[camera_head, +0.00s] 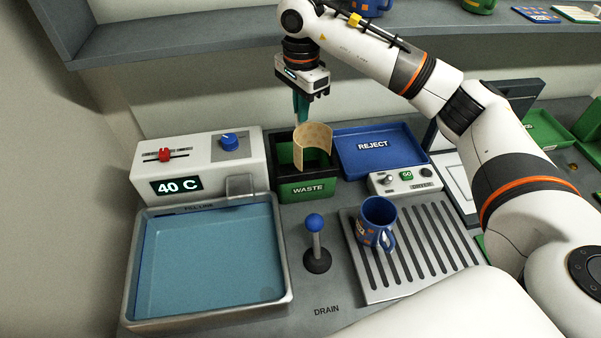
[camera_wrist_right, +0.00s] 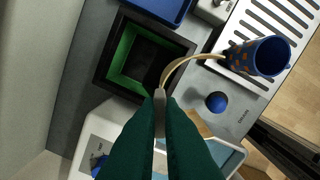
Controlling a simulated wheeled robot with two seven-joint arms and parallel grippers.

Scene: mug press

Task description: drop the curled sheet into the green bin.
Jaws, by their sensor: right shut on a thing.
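A tan curled sheet (camera_head: 313,146) hangs upright from my right gripper (camera_head: 300,112), over the green bin labelled WASTE (camera_head: 305,189). In the right wrist view my right gripper (camera_wrist_right: 161,98) is shut on one edge of the curled sheet (camera_wrist_right: 182,66), which arcs away to the upper right beside the bin opening. The green bin (camera_wrist_right: 126,51) is open and dark inside, and I see nothing lying in it. In the head view the sheet hides part of the bin's opening. My left gripper is not in view.
A blue REJECT tray (camera_head: 372,170) stands right of the bin. The 40 C control box (camera_head: 200,172) is to the left. In front are a water basin (camera_head: 277,306), a blue-knobbed lever (camera_head: 316,240) and a patterned blue mug (camera_head: 376,222) on a drain rack (camera_head: 366,290).

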